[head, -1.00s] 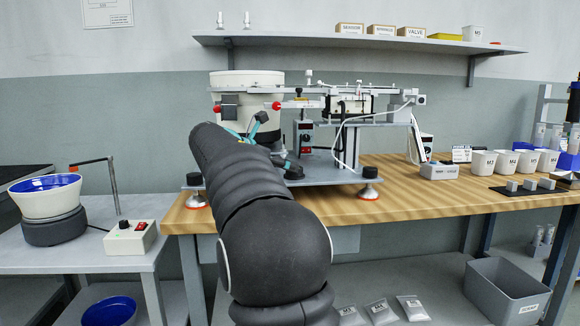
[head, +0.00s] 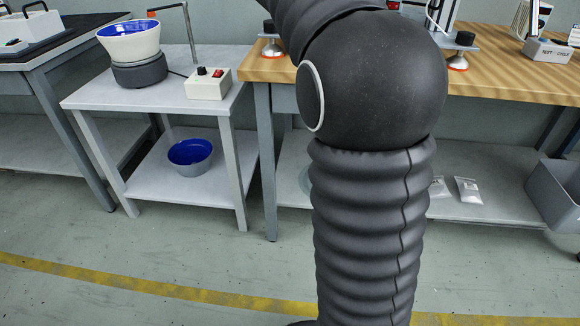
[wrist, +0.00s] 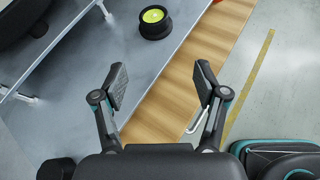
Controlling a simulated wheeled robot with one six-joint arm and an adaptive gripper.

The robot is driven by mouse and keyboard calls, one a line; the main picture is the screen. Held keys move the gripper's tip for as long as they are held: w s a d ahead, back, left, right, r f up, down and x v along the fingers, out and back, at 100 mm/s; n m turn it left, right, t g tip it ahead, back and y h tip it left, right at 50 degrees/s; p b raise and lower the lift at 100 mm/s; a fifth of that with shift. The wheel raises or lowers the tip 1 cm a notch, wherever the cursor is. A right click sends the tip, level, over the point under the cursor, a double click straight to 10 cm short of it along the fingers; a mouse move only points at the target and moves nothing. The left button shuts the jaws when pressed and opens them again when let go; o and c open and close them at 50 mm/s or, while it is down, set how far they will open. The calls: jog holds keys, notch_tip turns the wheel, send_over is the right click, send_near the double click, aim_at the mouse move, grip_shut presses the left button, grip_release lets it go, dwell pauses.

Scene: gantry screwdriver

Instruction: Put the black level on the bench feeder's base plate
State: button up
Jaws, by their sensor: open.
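The black level (wrist: 155,22) shows in the wrist view as a short round black body with a yellow-green top. It appears to sit upright on the grey base plate (wrist: 165,55), near the plate's edge. My gripper (wrist: 161,84) is open and empty, with its fingers spread apart. The level is beyond the fingertips, towards the top of the picture, and apart from them. In the head view my gripper and the level are out of sight. Only a small part of the base plate's edge and its feet (head: 459,50) show there.
The wooden bench top (wrist: 185,76) runs beside the plate. A grey side table (head: 165,92) bears a blue-lined bowl feeder (head: 134,50) and a control box (head: 208,84). The floor in front is clear.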

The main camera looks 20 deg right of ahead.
jog(key=s+a+f+m+t+y, duration=0.4)
jog(key=s+a+f+m+y, duration=0.8)
jog(key=s+a+f+m, duration=0.6)
jog(key=s+a+f, duration=0.7)
jog(key=s, duration=0.2)
jog(key=shift+s+y, duration=0.25)
jog(key=shift+y, duration=0.05)
